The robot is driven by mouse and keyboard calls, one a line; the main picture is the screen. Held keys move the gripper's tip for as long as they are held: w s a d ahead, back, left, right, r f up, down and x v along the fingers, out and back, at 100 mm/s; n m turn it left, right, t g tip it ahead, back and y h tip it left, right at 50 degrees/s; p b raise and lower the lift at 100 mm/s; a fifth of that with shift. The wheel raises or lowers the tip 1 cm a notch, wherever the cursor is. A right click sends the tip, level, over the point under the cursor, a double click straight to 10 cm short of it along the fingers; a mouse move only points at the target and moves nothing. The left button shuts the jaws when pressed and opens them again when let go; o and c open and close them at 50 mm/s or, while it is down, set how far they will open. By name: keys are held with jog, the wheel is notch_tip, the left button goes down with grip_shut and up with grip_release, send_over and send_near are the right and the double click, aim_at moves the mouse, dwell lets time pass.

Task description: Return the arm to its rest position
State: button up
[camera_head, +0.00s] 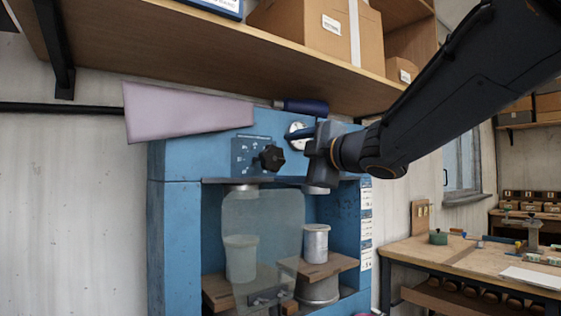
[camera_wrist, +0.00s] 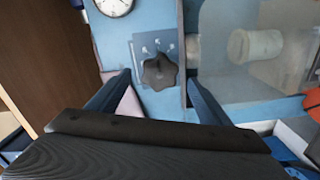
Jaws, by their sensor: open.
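My arm (camera_head: 455,95) reaches in from the upper right in the head view. My gripper (camera_head: 308,145) is at its end, in front of the upper part of a blue machine (camera_head: 185,210). In the wrist view, the two fingers of my gripper (camera_wrist: 158,78) stand apart with a black knob (camera_wrist: 159,72) visible between them. I cannot tell whether the fingers touch the machine. No held object shows. The knob also shows in the head view (camera_head: 268,158), left of the gripper. A round gauge (camera_head: 297,135) is partly hidden by the gripper.
A wooden shelf (camera_head: 230,45) with cardboard boxes (camera_head: 318,25) hangs above, close to the arm. A pale lilac panel (camera_head: 185,112) crosses the machine's top left. The machine has a clear guard (camera_head: 262,215) and metal cylinder (camera_head: 316,243). A workbench (camera_head: 425,250) stands right.

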jog(key=shift+s+d, duration=0.3)
jog(key=shift+s, duration=0.15)
jog(key=d+f+m+g+h, duration=0.1)
jog(key=d+f+m+h, duration=0.3)
jog(key=f, duration=0.6)
jog(key=d+f+m+g+h, duration=0.2)
jog(key=d+f+m, duration=0.3)
jog(key=f, duration=0.5)
jog(key=d+f+m+g+h, duration=0.1)
jog(key=d+f+m+h, duration=0.35)
jog(key=f, duration=0.55)
jog(key=s+d+f+m+g, duration=0.1)
jog(key=s+f+m+g, duration=0.7)
jog(key=s+f, duration=1.3)
jog(key=s+g, duration=0.2)
jog(key=s, duration=0.2)
jog(key=shift+f, duration=0.35)
